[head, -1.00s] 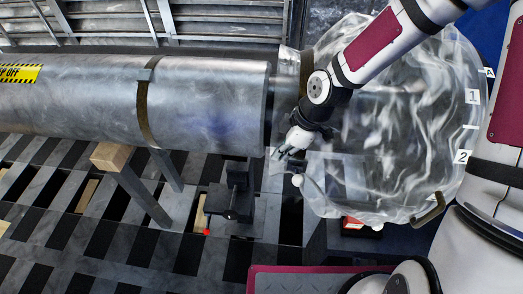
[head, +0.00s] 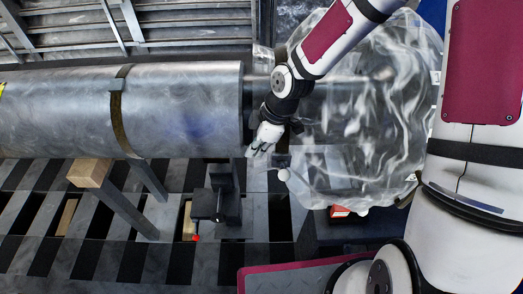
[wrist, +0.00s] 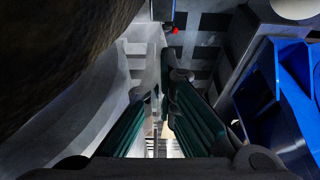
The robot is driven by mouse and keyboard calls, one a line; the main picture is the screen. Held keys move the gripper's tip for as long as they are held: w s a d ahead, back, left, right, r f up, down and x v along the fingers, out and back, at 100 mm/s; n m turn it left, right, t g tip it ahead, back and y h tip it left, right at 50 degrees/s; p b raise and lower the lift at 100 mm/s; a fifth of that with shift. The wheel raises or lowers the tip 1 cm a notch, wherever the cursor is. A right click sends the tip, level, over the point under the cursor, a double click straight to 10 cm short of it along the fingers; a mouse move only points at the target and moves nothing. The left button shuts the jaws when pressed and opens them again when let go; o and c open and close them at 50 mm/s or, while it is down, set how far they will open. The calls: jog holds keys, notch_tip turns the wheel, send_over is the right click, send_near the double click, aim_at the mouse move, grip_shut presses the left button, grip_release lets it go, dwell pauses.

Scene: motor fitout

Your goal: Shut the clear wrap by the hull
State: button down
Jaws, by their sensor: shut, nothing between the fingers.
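The clear wrap (head: 365,125) is a crinkled, see-through bag around the right end of the long metal hull (head: 185,105) in the head view. Its left edge lies near the hull's end, partly behind my arm. A small pale ball-ended handle (head: 284,175) shows at its lower left. My gripper (head: 257,151) is shut and empty, just right of the hull's end face and left of the wrap. The wrist view shows its green-sided fingers (wrist: 160,88) converging. I cannot tell whether it touches the wrap.
A dark clamp stand with a red knob (head: 196,237) stands below the hull's end. A wooden-topped support (head: 90,173) is further left. A blue bin (wrist: 280,95) fills the right of the wrist view. Slatted metal panels (head: 150,28) are behind the hull.

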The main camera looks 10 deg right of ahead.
jog(key=s+d+r+m+t+h, duration=0.1)
jog(key=s+d+r+m+h, duration=0.2)
jog(key=r, duration=0.4)
jog(key=s+d+r+m, duration=0.1)
jog(key=d+r+m, duration=0.1)
jog(key=d+r, duration=0.4)
jog(key=s+d+r+m+t+h, duration=0.1)
jog(key=s+d+r+m+h, duration=0.15)
jog(key=r, duration=0.55)
jog(key=s+d+r+m+t+y, duration=0.1)
jog(key=s+d+r+m+t, duration=0.2)
jog(key=s+r+m, duration=0.6)
jog(key=shift+s+d+r+y, duration=0.15)
jog(key=shift+s+d+y, duration=0.2)
jog(key=shift+s+d, duration=0.35)
jog(key=shift+a+m, duration=0.15)
jog(key=shift+m, duration=0.1)
